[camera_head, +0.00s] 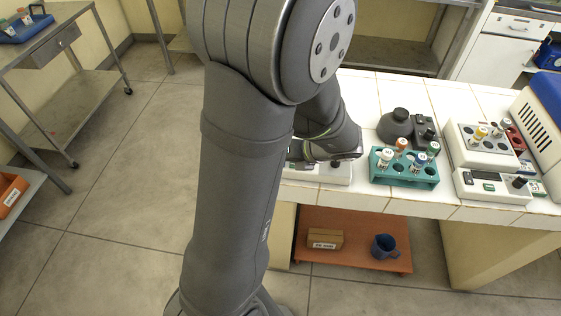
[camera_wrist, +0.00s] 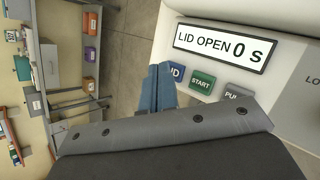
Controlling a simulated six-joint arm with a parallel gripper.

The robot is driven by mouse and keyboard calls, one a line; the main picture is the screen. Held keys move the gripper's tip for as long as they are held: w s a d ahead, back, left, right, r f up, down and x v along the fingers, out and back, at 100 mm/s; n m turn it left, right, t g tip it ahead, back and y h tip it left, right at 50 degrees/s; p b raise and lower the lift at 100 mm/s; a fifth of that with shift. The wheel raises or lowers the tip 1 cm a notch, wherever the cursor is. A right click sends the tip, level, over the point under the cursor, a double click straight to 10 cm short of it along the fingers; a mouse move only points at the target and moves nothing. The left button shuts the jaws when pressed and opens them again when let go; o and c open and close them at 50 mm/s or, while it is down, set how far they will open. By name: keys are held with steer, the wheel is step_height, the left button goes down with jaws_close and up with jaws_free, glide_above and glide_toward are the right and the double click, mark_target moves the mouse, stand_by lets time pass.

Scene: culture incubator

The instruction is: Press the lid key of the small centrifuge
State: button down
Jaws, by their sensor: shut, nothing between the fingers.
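In the wrist view, the front panel of a white machine, the small centrifuge (camera_wrist: 294,22), fills the upper right. Its display (camera_wrist: 225,46) reads "LID OPEN 0 s". Below it sit a blue key whose visible letters read "ID", the lid key (camera_wrist: 177,72), a green START key (camera_wrist: 202,82) and a grey key marked "PUL…" (camera_wrist: 238,92). My gripper (camera_wrist: 159,70) is shut and empty, its blue fingers over the left part of the lid key. I cannot tell whether they touch it. In the head view my arm hides the gripper and most of the centrifuge (camera_head: 335,173).
In the head view, a teal rack (camera_head: 404,178) with several capped tubes stands just right of my wrist. Beyond it are a dark round-topped device (camera_head: 396,125), a white tube block (camera_head: 487,153) and a blue-lidded machine (camera_head: 543,115). The white tiled bench's front edge is close.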

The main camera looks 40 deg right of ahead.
steer(key=shift+r, duration=0.35)
steer(key=shift+r, duration=2.5)
steer(key=shift+f, duration=0.1)
